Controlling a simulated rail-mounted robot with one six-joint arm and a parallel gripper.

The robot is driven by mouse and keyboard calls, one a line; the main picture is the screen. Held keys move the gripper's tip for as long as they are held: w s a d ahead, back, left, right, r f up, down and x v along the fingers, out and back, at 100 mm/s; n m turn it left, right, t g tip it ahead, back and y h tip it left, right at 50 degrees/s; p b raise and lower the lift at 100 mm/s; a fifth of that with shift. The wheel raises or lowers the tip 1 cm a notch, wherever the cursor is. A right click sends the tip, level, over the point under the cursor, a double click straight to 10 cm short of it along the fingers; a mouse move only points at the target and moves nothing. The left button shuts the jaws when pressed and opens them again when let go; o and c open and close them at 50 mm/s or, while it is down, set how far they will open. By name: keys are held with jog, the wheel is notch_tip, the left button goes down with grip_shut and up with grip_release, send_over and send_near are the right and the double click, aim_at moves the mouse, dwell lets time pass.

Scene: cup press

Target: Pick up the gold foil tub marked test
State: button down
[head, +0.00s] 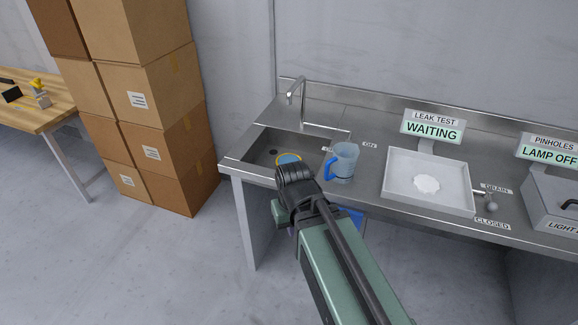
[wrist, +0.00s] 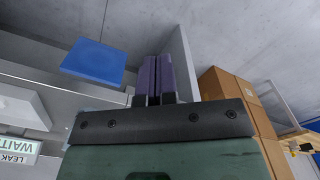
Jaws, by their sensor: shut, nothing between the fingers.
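A round thing with a gold-yellow rim and a blue inside (head: 289,159) shows in the sink basin in the head view, partly hidden behind my arm. I cannot read any "test" marking, so I cannot tell if it is the gold foil tub. My gripper shows in the wrist view (wrist: 157,62), its two purple fingers shut together with nothing between them.
A white tray (head: 428,205) holds a white scalloped piece. A blue flat object (wrist: 93,62) is under the counter. Stacked cartons (head: 150,110) stand left.

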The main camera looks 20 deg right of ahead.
dwell(0.3)
jog(key=c, duration=1.1)
grip_release()
